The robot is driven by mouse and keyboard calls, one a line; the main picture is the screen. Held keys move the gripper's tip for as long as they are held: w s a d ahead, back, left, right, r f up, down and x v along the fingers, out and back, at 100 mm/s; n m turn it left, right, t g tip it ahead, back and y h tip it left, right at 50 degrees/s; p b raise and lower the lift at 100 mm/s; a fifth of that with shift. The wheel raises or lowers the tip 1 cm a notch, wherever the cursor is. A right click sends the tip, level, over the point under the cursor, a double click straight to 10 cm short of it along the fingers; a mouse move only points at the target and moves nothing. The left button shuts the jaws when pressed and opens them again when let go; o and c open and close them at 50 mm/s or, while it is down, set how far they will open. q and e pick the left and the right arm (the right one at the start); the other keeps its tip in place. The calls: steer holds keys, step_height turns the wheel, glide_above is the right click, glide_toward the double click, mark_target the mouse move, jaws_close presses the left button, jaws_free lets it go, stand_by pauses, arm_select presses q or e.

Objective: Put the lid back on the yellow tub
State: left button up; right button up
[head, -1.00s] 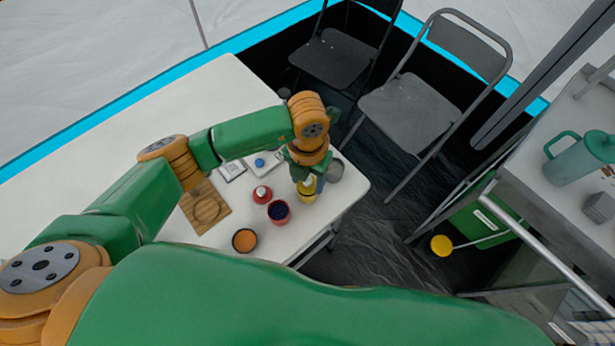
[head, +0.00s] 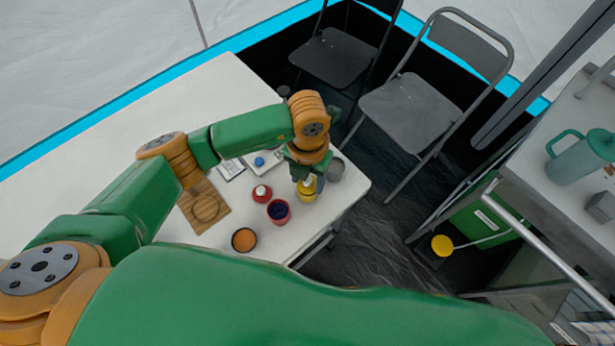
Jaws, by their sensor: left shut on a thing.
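The yellow tub (head: 306,194) stands near the right end of the white table. My left gripper (head: 307,178) points down right over it and is shut on a small pale-yellow piece that looks like the lid. The fingers and wrist hide most of this piece, so I cannot tell whether it touches the tub's rim. My right gripper is not in view.
Close by on the table (head: 130,130) are a red lidded tub (head: 262,193), a red tub with dark contents (head: 278,212), a dark tub with orange contents (head: 244,240), a wooden board (head: 204,208) and a grey cup (head: 336,169). Folding chairs (head: 410,108) stand beyond.

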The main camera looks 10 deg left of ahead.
arm_select(q)
steer(key=o, duration=1.5)
step_height(320, 180, up, 7)
steer(key=p, duration=0.5)
jaws_close()
steer(key=shift+f, duration=0.15)
stand_by(1.0)
